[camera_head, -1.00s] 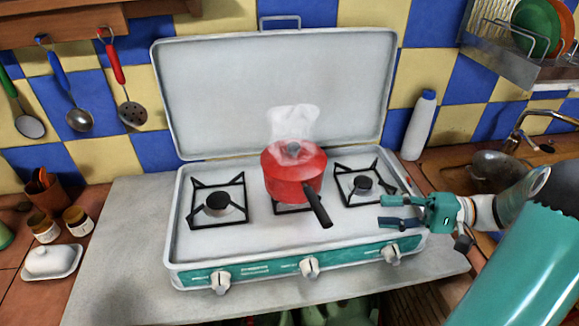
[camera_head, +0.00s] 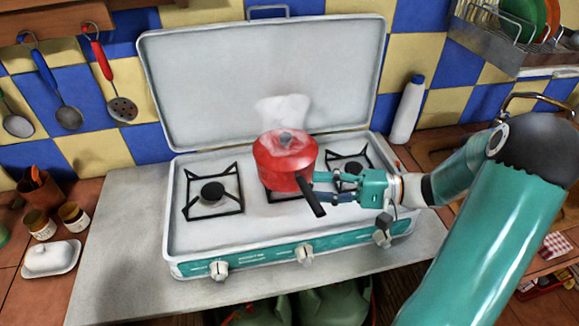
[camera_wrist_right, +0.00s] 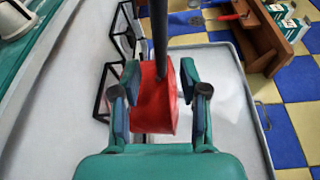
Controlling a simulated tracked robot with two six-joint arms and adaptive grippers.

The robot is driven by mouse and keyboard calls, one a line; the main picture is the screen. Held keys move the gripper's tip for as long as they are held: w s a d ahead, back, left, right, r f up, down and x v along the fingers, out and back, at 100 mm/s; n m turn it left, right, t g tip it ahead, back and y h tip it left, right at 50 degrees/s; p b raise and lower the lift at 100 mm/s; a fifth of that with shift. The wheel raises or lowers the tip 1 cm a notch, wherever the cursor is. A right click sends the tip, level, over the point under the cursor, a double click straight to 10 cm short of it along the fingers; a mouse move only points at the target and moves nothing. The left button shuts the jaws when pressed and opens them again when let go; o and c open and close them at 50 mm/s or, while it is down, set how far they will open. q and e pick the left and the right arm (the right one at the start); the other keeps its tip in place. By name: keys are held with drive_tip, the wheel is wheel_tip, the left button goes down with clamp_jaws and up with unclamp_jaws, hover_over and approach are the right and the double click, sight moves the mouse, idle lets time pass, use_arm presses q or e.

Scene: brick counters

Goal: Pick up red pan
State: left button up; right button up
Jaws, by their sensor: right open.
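The red pan (camera_head: 284,165) sits on the middle burner of the white stove, with a lid, steam above it and a black handle (camera_head: 311,197) pointing to the front right. My right gripper (camera_head: 318,186) is open at the pan's right side, close to the handle. In the right wrist view the red pan (camera_wrist_right: 155,104) shows between the two open fingers of the right gripper (camera_wrist_right: 160,88), with the handle rising above. I cannot tell whether the fingers touch it. My left gripper is not in view.
The stove (camera_head: 190,246) has free burners at left (camera_head: 213,193) and right (camera_head: 349,169). Its raised lid (camera_head: 262,75) stands behind the pan. A white bottle (camera_head: 407,110) is at right. A butter dish (camera_head: 51,258) and jars stand at left.

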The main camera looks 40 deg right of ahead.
sight(310, 186)
drive_tip(key=p+x, duration=0.1)
drive_tip(key=x, duration=0.2)
drive_tip(key=shift+w+a+r+p, duration=0.1)
drive_tip(key=shift+w+a+p, duration=0.15)
drive_tip(key=shift+p, duration=0.05)
drive_tip(key=shift+w+a, duration=0.3)
drive_tip(key=shift+w, duration=0.05)
clamp_jaws()
